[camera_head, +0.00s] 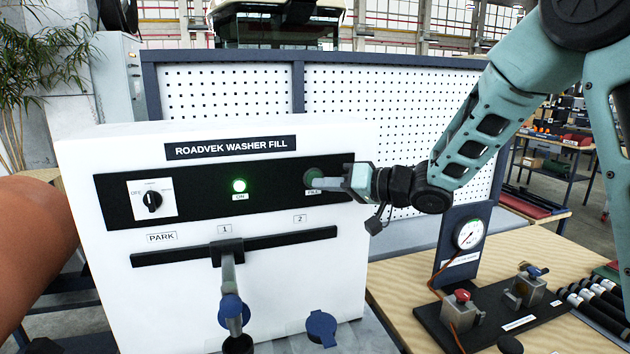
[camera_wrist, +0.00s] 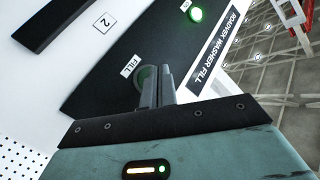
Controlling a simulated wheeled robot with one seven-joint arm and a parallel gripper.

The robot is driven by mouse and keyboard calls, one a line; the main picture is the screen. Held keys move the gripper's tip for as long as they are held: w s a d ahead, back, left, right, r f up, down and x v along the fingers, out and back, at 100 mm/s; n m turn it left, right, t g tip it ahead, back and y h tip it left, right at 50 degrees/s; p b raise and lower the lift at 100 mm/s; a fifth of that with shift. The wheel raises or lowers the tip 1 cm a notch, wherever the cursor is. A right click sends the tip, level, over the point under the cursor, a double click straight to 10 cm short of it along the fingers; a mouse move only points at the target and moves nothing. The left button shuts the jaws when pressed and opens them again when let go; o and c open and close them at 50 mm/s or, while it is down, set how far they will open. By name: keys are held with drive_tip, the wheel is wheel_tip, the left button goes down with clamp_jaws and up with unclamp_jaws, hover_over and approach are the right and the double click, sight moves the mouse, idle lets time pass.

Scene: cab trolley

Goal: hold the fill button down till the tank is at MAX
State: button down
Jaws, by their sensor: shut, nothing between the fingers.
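The white washer fill unit (camera_head: 260,245) has a black panel with a green FILL button (camera_head: 313,176) at its right end. The button also shows in the wrist view (camera_wrist: 143,77), partly hidden behind my fingers. My gripper (camera_head: 322,184) is shut and empty, its fingertips at the button's face. I cannot tell whether they touch it or how far it is pressed. The ON lamp (camera_head: 239,186) glows green. A spout (camera_head: 229,285) hangs from the rail at position 1, over the left blue-capped filler (camera_head: 232,309). No tank level or MAX mark is visible.
A rotary knob (camera_head: 152,200) sits at the panel's left. A second blue cap (camera_head: 321,326) is below position 2. A gauge (camera_head: 468,234) and a black board with valves (camera_head: 510,305) stand on the wooden bench to the right. A pegboard is behind.

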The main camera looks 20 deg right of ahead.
drive_tip(key=shift+w, duration=0.1)
drive_tip(key=shift+w+p, duration=0.3)
drive_tip(key=shift+p, duration=0.05)
drive_tip(key=shift+w+p, duration=0.3)
drive_tip(key=shift+w, duration=0.25)
idle(7.0)
